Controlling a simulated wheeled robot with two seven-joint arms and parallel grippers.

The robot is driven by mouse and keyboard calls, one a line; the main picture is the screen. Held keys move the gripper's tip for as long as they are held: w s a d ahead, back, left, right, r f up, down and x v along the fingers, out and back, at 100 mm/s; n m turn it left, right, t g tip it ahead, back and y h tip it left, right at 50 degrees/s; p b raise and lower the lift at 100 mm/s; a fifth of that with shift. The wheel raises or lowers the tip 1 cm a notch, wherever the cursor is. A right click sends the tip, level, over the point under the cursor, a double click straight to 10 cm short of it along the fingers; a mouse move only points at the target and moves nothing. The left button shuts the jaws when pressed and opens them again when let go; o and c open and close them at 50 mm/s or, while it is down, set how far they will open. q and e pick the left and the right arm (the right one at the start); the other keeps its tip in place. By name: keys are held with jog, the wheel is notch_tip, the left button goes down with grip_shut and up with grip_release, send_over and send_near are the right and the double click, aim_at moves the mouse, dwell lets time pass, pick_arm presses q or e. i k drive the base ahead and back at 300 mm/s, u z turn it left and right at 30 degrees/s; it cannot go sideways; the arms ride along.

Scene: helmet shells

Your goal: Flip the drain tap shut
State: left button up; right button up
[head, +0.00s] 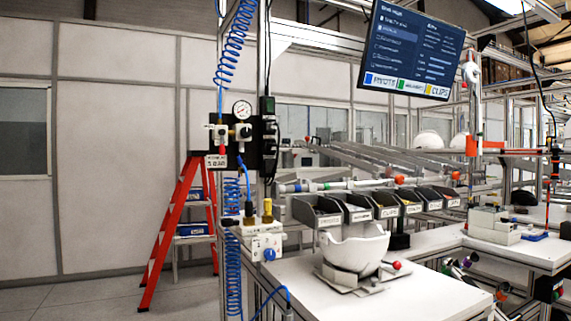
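I cannot single out the drain tap for certain. An air unit (243,132) with a round pressure gauge (242,109) is mounted on the upright post left of centre, with blue coiled hoses above and below it. Below it, a white valve block (262,241) at the bench's left edge carries a round blue knob (269,254) and a brass-yellow fitting (267,208). A tap handle's position is too small to read. Neither of my grippers is in view.
A white helmet shell (352,250) sits on a fixture on the white bench (420,297), with a row of labelled parts bins (388,204) behind it. A red stepladder (172,232) stands left of the post. The bench's front right is clear.

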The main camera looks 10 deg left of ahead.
aim_at(238, 158)
jog(key=u, duration=0.25)
jog(key=i, duration=1.05)
jog(key=u, duration=1.05)
jog(key=k, duration=1)
jog(key=u, duration=0.35)
